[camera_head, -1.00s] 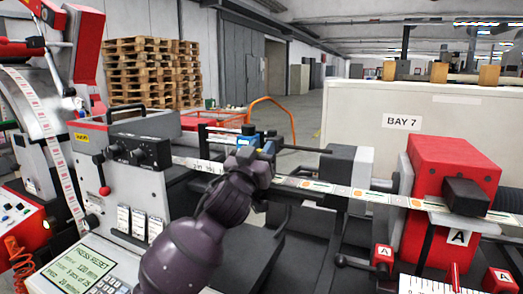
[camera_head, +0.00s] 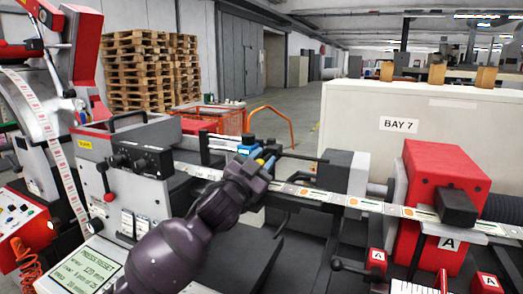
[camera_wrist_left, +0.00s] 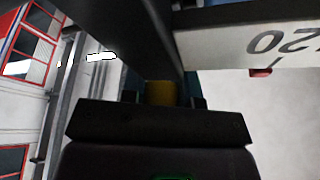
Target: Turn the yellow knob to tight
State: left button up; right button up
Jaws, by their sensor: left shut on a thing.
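The yellow knob (camera_head: 260,162) shows as a small patch between the fingers of my left gripper (camera_head: 263,160) in the head view. It sits beside blue parts (camera_head: 248,144) above the label strip (camera_head: 335,198). In the left wrist view the yellow knob (camera_wrist_left: 161,93) shows at the middle, just beyond the dark gripper body, with dark fingers at its sides. My left gripper is shut on the knob. Most of the knob is hidden, and its turn angle cannot be read. My right gripper is not in view.
A grey control box (camera_head: 140,160) with black knobs and a red-ball lever (camera_head: 108,197) stands left of my arm. A red block unit (camera_head: 440,165) stands at the right. A printed scale strip (camera_wrist_left: 245,45) crosses the upper right of the wrist view.

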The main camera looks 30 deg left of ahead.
pick_arm(q)
jog(key=shift+r+m+h+p, duration=0.15)
jog(key=shift+m+h+p, duration=0.25)
jog(key=shift+m, duration=0.3)
jog(key=m+h+p, duration=0.1)
jog(key=m, duration=0.1)
jog(key=shift+m+g, duration=0.3)
jog(key=shift+g, duration=0.1)
jog(key=shift+d+f+m+g+h, duration=0.1)
jog(key=shift+m+g+h, duration=0.1)
jog(key=shift+m, duration=0.35)
jog(key=shift+f+m+g+h, duration=0.1)
jog(key=shift+m+g, duration=0.1)
jog(key=shift+m, duration=0.35)
jog(key=m+g, duration=0.1)
jog(key=m, duration=0.1)
jog(key=m+h, duration=0.1)
jog(key=m, duration=0.2)
jog(key=shift+d+f+g, duration=0.1)
jog(key=shift+f+g, duration=0.05)
jog(key=shift+g, duration=0.25)
jog(key=shift+f+m+g, duration=0.15)
jog(key=shift+m+g, duration=0.55)
jog(key=shift+m, duration=1)
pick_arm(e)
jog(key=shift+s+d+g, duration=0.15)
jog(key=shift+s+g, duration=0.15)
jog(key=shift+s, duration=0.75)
pick_arm(q)
jog(key=o, duration=0.6)
